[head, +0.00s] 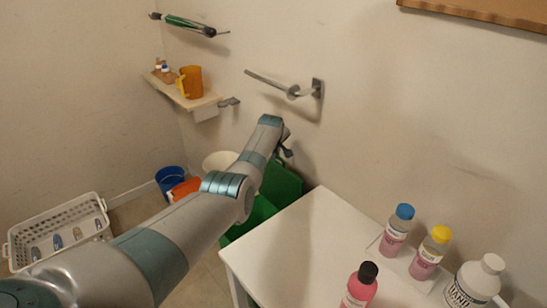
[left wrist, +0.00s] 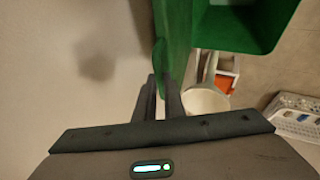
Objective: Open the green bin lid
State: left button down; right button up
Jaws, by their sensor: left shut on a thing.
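The green bin (head: 258,214) stands on the floor at the wall, left of the white table and partly hidden behind my left arm. Its green lid (head: 283,184) is raised and tilted up near the wall. In the left wrist view the lid (left wrist: 177,28) stands apart from the bin's open body (left wrist: 240,28). My left gripper (head: 283,150) is at the lid's upper edge. In the left wrist view the gripper (left wrist: 164,84) is shut on that edge. My right gripper is out of view.
The white table (head: 290,240) bears several bottles at right. A white basin (head: 218,162), a blue bucket (head: 170,181), an orange object (head: 184,189) and a white basket (head: 55,228) stand at left. A towel bar (head: 268,81) and wall shelf (head: 185,92) are above.

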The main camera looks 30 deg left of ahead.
pick_arm(q)
jog(key=c, duration=1.8)
grip_release()
jog(key=shift+c, duration=0.2)
jog(key=shift+r, duration=0.1)
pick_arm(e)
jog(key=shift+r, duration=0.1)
